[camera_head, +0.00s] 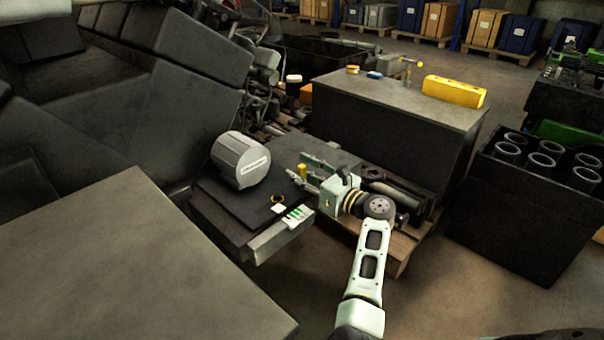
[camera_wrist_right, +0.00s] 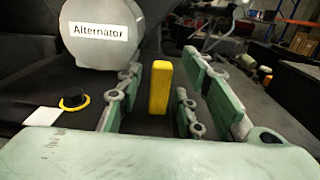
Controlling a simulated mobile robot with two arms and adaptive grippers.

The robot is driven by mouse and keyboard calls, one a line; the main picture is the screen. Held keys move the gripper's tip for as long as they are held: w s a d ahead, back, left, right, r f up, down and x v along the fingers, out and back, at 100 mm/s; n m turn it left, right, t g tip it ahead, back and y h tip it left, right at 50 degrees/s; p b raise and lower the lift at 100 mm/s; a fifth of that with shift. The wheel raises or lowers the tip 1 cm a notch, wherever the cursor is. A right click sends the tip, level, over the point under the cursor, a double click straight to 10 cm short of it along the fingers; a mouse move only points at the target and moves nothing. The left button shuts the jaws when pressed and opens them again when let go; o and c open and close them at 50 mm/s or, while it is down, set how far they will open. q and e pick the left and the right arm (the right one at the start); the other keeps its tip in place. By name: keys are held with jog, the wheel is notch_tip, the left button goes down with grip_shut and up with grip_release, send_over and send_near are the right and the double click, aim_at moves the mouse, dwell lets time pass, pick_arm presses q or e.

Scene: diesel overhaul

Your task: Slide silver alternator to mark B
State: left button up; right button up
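The silver alternator (camera_head: 240,160), a rounded drum with a white "Alternator" label, sits on a dark slab (camera_head: 225,215) in the head view. In the right wrist view the alternator (camera_wrist_right: 100,32) is beyond my fingers, to the left. My right gripper (camera_head: 297,166) is low over the bench, right of the alternator and apart from it. Its fingers (camera_wrist_right: 162,75) are spread, with an upright yellow block (camera_wrist_right: 160,87) showing between them; I cannot tell contact, but the fingers look apart from it. No legible mark B shows. My left gripper is not in view.
A black-and-yellow round knob (camera_head: 278,198) and a white card with green stripes (camera_head: 297,216) are at the slab's front. Dark metal parts (camera_head: 400,190) lie on a pallet to the right. A large dark block (camera_head: 400,110) stands behind; a crate of cylinders (camera_head: 530,200) stands right.

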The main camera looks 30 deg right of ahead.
grip_shut()
jog(key=shift+f, duration=0.1)
jog(key=shift+a, duration=0.1)
jog(key=shift+w+d+r+p, duration=0.15)
jog(key=shift+d+p, duration=0.05)
jog(key=shift+d, duration=0.3)
jog(key=shift+w+d+r+p, duration=0.1)
jog(key=shift+d+p, duration=0.05)
jog(key=shift+d, duration=0.3)
jog(key=shift+w+d+f, duration=0.15)
jog(key=shift+d, duration=0.25)
grip_release()
jog(key=v, duration=1.2)
